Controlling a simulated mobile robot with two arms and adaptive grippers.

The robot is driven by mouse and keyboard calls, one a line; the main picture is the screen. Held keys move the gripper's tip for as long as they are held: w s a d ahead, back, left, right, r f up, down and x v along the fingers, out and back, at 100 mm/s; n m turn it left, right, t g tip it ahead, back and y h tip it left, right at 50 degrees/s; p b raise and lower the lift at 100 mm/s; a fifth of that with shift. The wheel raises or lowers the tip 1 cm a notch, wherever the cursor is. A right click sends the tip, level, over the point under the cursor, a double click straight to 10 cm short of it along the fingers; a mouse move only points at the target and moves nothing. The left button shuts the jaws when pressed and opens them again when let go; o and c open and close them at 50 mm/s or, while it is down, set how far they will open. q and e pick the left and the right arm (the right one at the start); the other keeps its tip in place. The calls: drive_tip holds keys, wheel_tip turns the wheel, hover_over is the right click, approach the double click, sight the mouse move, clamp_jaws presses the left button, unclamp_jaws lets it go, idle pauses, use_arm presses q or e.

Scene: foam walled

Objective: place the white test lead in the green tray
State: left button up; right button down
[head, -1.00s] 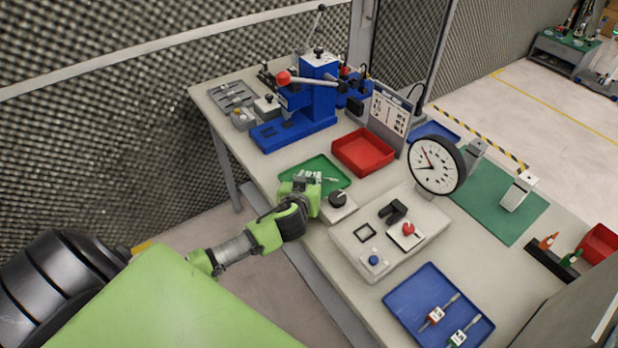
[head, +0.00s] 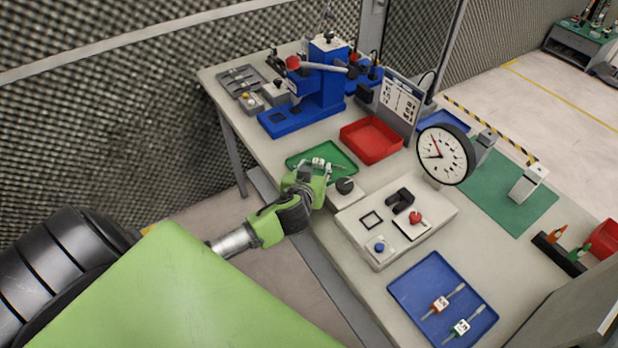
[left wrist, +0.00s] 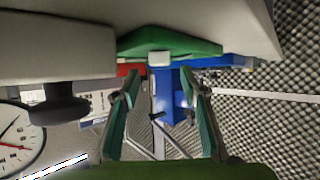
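The green tray (head: 341,156) lies near the bench's front edge. The white test lead (head: 319,162) shows as a small pale shape over the tray; my gripper partly hides it. In the left wrist view its white block-shaped handle (left wrist: 159,58) appears end-on in front of the green tray (left wrist: 190,46). My left gripper (head: 312,172) is at the tray's near edge. In the left wrist view its two fingers (left wrist: 160,88) are apart, with gaps on both sides of the white handle. Whether the lead rests on the tray floor is hard to tell. My right gripper is not in view.
A black knob on a grey box (head: 345,187) stands close right of my gripper. Behind are a red bin (head: 372,140) and a blue press (head: 322,85). A dial gauge (head: 445,154) stands right. A blue tray (head: 412,287) holds red and green leads.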

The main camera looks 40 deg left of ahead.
use_arm(q)
drive_tip(key=b+v, duration=0.1)
drive_tip(key=v, duration=0.8)
idle(0.3)
